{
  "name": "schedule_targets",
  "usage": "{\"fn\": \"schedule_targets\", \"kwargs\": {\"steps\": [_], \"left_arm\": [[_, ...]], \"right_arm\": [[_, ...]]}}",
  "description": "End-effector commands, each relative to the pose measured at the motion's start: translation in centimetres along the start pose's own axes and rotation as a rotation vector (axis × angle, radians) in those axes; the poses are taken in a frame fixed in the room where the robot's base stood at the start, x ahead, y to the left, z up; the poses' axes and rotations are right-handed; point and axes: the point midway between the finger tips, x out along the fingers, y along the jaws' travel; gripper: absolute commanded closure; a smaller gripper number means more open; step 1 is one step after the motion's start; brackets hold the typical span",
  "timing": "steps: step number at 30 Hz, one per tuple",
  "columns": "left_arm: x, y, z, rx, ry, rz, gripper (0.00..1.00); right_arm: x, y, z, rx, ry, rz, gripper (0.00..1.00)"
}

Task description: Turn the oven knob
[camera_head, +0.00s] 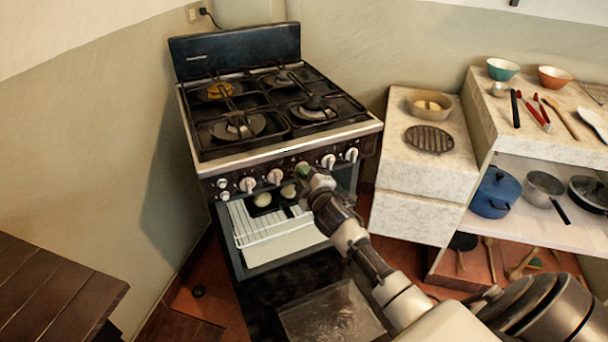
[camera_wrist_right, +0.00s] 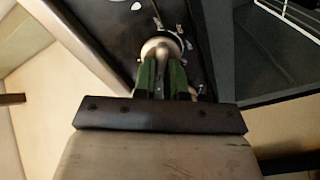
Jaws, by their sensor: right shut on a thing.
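The oven (camera_head: 275,110) is a stove with a dark cooktop and a front panel bearing a row of pale round knobs. My right gripper (camera_head: 303,172) is at the middle of this panel, its green fingertips over one knob, which it mostly hides in the head view. In the right wrist view the two green fingers (camera_wrist_right: 162,80) are closed on either side of the pale oven knob (camera_wrist_right: 160,48). Other knobs show on both sides, such as one to the left (camera_head: 275,176) and one to the right (camera_head: 328,161). My left gripper is not in view.
The oven door (camera_head: 330,315) is open below the panel, with a rack (camera_head: 270,225) inside. A stone counter (camera_head: 425,175) and a shelf with pots, bowls and utensils stand right. A dark wooden table (camera_head: 50,290) is at lower left.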

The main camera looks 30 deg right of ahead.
Motion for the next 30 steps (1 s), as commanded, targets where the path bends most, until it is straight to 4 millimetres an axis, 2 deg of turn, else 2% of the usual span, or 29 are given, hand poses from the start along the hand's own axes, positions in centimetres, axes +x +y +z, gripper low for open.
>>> {"fn": "schedule_targets", "kwargs": {"steps": [4,5,9,17,20,23,30], "left_arm": [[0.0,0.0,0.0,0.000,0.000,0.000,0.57],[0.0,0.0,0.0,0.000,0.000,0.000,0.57],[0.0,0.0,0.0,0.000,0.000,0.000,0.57],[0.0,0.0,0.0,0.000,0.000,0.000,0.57],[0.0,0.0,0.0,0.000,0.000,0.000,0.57],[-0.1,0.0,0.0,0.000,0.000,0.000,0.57],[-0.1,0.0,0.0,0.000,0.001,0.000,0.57]], "right_arm": [[0.0,-0.1,0.0,0.001,0.001,-0.001,1.00],[0.0,-0.1,0.0,0.001,0.001,-0.001,0.84],[0.0,0.0,0.0,0.001,0.001,-0.001,0.63],[-0.1,0.0,0.0,0.002,0.000,0.000,0.63],[-0.7,-0.1,0.0,0.002,0.001,-0.001,0.63],[-2.1,-0.1,0.0,0.001,-0.001,-0.003,0.63],[-7.0,-0.2,0.0,0.001,0.000,-0.003,0.63]]}}
